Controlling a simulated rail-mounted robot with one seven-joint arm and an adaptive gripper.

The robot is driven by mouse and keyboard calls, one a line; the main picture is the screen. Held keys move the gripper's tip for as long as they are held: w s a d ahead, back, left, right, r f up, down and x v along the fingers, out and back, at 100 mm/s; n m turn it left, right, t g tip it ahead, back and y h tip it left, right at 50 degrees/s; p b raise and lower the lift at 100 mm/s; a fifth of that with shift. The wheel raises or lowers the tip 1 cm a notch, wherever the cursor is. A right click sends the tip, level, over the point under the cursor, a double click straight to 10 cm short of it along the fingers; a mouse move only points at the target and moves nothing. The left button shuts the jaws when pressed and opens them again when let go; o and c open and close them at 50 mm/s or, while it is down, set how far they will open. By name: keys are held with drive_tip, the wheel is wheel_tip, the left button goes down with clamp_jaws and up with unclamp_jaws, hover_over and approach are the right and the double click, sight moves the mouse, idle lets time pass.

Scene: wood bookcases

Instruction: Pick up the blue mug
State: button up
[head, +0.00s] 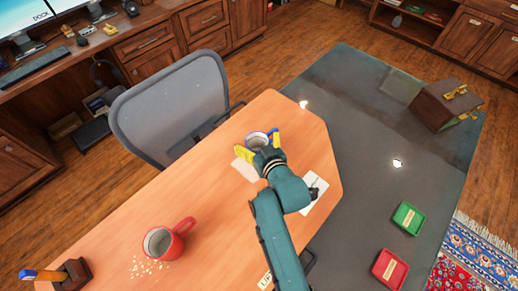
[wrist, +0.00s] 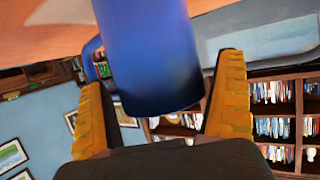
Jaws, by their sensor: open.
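The blue mug (wrist: 150,60) fills the upper middle of the wrist view, between the two yellow fingers of my gripper (wrist: 162,85). Its handle (wrist: 92,60) shows on its left side, near the left finger. In the head view the mug (head: 257,139) stands on the orange wood desk, and mostly its pale rim and inside show. My gripper (head: 260,147) is open there, with one finger on each side of the mug. A gap shows between the mug and the right finger in the wrist view. Part of the mug is hidden by my gripper in the head view.
A red mug (head: 166,240) stands on the desk (head: 215,205), with pale crumbs beside it. White papers (head: 316,190) lie near my wrist. A grey office chair (head: 172,105) stands behind the desk. Green (head: 408,218) and red (head: 390,269) trays lie at right, on the dark surface.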

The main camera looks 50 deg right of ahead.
drive_tip(key=c, duration=1.2)
drive_tip(key=shift+r, duration=0.1)
